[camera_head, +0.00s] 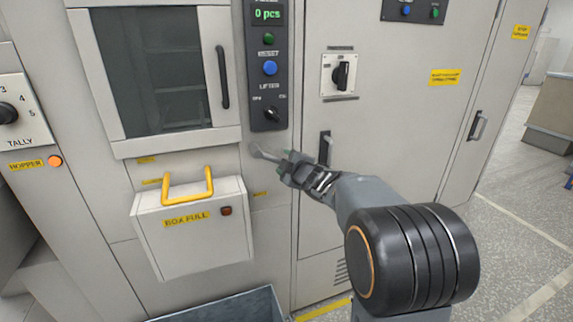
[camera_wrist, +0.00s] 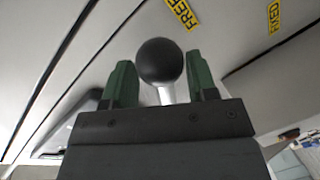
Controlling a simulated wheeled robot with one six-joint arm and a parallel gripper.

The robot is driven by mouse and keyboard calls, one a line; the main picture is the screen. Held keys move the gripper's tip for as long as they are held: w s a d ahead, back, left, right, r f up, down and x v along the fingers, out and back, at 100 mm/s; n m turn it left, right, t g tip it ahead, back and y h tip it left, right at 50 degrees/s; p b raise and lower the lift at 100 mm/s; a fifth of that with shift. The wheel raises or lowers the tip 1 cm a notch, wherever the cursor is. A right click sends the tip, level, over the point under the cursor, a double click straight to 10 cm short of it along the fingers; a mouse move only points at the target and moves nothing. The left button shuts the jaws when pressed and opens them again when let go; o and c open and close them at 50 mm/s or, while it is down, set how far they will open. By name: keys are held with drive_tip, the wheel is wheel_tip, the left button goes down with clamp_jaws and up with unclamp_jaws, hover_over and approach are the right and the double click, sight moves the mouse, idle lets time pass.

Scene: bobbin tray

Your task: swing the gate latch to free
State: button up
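The gate latch shows in the wrist view as a round black knob (camera_wrist: 160,60) on a pale stem (camera_wrist: 166,95). My gripper (camera_wrist: 163,80) has its two green fingers apart, one on each side of the knob. A small gap shows at the right finger; the knob is very near the left finger, and contact cannot be told. In the head view my gripper (camera_head: 284,163) is at the machine front, under the control strip, and hides most of the latch. A yellow FREE label (camera_wrist: 182,13) is just above the knob, and a second yellow label (camera_wrist: 274,16) is farther right.
The box-full bin (camera_head: 190,235) with its yellow handle (camera_head: 188,186) is left of my gripper. A black door handle (camera_head: 325,147) is close at right, with a rotary switch (camera_head: 341,74) above it. A grey open box (camera_head: 235,308) is below.

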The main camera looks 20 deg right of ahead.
drive_tip(key=shift+o, duration=0.8)
drive_tip(key=p+v, duration=0.2)
drive_tip(key=v, duration=1.1)
drive_tip(key=shift+s, duration=0.4)
